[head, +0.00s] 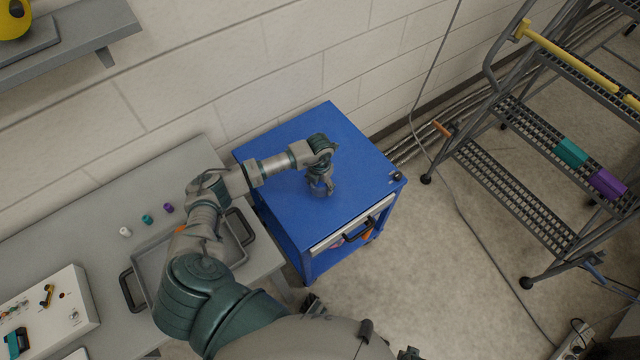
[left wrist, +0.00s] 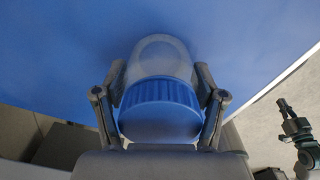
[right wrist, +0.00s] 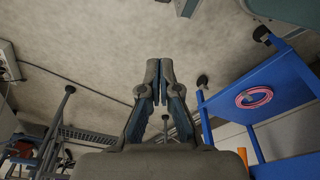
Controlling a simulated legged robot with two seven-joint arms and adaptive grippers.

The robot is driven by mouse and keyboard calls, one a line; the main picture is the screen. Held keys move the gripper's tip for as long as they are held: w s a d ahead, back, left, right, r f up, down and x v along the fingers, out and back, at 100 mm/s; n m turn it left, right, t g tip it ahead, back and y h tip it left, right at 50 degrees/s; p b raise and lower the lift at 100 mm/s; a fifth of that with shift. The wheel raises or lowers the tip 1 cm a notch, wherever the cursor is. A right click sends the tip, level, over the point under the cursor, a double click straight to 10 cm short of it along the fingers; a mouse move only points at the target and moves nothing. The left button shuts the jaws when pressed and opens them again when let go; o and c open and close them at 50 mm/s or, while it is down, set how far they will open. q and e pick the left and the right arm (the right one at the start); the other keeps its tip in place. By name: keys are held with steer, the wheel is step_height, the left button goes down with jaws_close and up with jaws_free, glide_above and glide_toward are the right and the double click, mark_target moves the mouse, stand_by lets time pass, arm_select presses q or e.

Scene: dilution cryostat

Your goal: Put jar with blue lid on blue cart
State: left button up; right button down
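The jar with the blue lid (left wrist: 160,108) is between the fingers of my left gripper (left wrist: 160,85) in the left wrist view. Its clear body points away from the wrist, and the fingers lie against its sides. In the head view my left gripper (head: 321,188) points down over the top of the blue cart (head: 290,150). The gripper mostly hides the jar there, and I cannot tell whether its base touches the cart top. My right gripper (right wrist: 160,95) is shut and empty in the right wrist view, off to the side of the cart.
The cart top is otherwise mostly clear. A grey bench (head: 85,235) at left holds a tray (head: 150,262), small coloured caps and a white control box (head: 50,312). A step ladder (head: 530,170) stands at right. A pink coil (right wrist: 254,97) lies on the cart's lower shelf.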

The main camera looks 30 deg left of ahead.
arm_select(q)
steer(key=shift+o, duration=0.4)
steer(key=shift+r, duration=0.2)
step_height(320, 180, up, 12)
steer(key=shift+f+p, duration=0.1)
steer(key=shift+p, duration=0.45)
arm_select(e)
steer(key=f, duration=0.1)
steer(key=s+f, duration=0.1)
steer(key=shift+s+d+f, duration=0.15)
steer(key=shift+s+f, duration=0.05)
steer(key=shift+f, duration=0.15)
arm_select(q)
steer(key=shift+f, duration=0.1)
